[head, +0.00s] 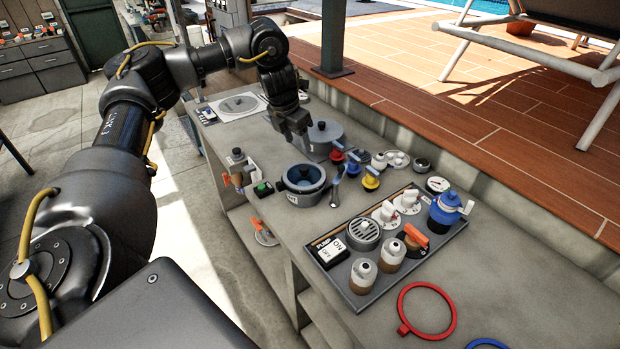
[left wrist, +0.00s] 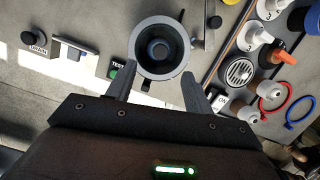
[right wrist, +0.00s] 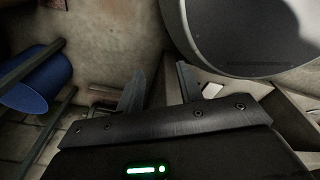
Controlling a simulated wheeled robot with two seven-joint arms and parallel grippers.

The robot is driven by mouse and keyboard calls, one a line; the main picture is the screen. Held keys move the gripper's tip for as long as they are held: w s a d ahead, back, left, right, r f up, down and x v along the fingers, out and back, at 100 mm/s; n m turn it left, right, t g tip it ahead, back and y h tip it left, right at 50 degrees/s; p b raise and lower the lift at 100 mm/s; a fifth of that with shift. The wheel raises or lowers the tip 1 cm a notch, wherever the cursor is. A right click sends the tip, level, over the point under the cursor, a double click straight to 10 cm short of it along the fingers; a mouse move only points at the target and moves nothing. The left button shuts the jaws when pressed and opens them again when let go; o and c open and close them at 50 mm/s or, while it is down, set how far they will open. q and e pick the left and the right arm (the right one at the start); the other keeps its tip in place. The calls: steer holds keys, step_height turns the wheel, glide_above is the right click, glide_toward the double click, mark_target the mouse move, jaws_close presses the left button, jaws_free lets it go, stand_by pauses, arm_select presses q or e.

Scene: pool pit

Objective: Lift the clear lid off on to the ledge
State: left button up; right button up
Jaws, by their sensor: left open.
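A round grey pot (head: 304,186) stands on the ledge (head: 275,215), with a blue part inside its rim. It also shows in the left wrist view (left wrist: 182,66). I cannot tell whether a clear lid covers it. My left gripper (head: 297,142) is open and empty, above and behind the pot in the head view. In the left wrist view its fingers point towards the pot. My right gripper (right wrist: 161,68) is open and empty, away from the ledge objects.
Red, blue and yellow handled valves (head: 354,170) stand right of the pot. A dark panel (head: 350,290) with several fittings lies nearer. A green TEST button (head: 263,188) is left of the pot. A red ring (head: 400,330) lies in front.

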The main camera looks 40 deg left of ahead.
mark_target(304, 167)
arm_select(q)
steer(key=x, duration=0.4)
steer(key=shift+s+f+p, duration=0.1)
steer(key=shift+f+p, duration=0.25)
steer(key=shift+f, duration=0.15)
steer(key=shift+s+d+f, duration=0.1)
steer(key=shift+s, duration=0.05)
steer(key=p+x, duration=0.2)
steer(key=x, duration=0.3)
steer(key=shift+c, duration=0.6)
steer(key=c, duration=1)
jaws_close()
arm_select(e)
steer(key=s+r, duration=0.2)
steer(key=r, duration=0.1)
steer(key=shift+s, duration=0.4)
